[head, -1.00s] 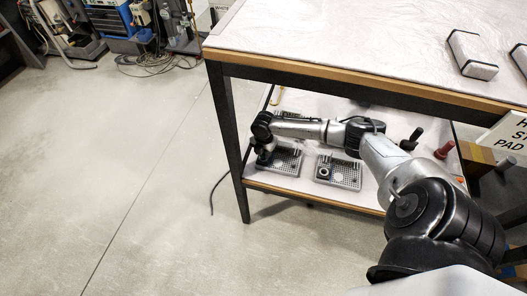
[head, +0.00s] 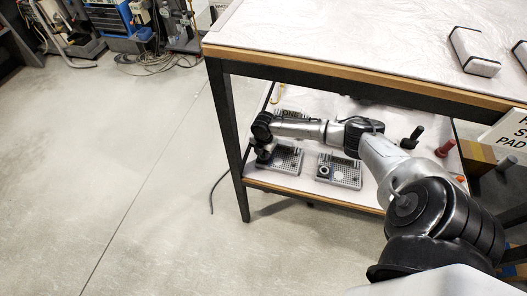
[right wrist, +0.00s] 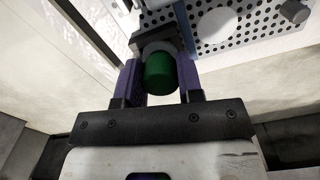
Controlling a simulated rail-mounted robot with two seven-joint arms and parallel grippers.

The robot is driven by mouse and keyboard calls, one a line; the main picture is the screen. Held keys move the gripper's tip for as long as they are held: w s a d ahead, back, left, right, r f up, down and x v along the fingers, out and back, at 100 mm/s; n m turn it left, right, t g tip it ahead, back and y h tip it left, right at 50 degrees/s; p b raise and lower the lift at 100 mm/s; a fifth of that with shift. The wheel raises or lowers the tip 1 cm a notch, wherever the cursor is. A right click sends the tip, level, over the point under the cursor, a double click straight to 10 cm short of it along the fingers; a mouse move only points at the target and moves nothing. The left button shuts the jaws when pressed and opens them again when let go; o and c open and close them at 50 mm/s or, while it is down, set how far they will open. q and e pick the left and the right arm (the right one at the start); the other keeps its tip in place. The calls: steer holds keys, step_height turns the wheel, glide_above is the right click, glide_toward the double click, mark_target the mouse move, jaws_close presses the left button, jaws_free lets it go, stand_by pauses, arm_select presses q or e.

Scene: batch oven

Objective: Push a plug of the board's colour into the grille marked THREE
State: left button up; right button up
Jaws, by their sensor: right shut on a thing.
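My right gripper (head: 264,156) reaches onto the lower shelf, over the left front perforated board (head: 287,162). In the right wrist view its purple fingers (right wrist: 160,80) are shut on a green plug (right wrist: 160,74). The plug's far end meets a dark square fitting at the edge of a perforated plate (right wrist: 228,38); I cannot tell whether it sits inside. A second perforated board (head: 346,172) with a ring-shaped fitting stands to the right. No THREE marking is readable. My left gripper is not in view.
The worktop (head: 350,40) overhangs the shelf, and its dark leg (head: 228,140) stands left of my right gripper. A black handle (head: 412,138) and a red handle (head: 445,148) stand at the shelf's right.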

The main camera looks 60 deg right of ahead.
steer(key=shift+f, duration=0.25)
stand_by(0.5)
steer(key=o, duration=1)
steer(key=shift+r, duration=0.2)
step_height(320, 180, up, 12)
steer(key=p, duration=0.3)
steer(key=shift+f, duration=0.2)
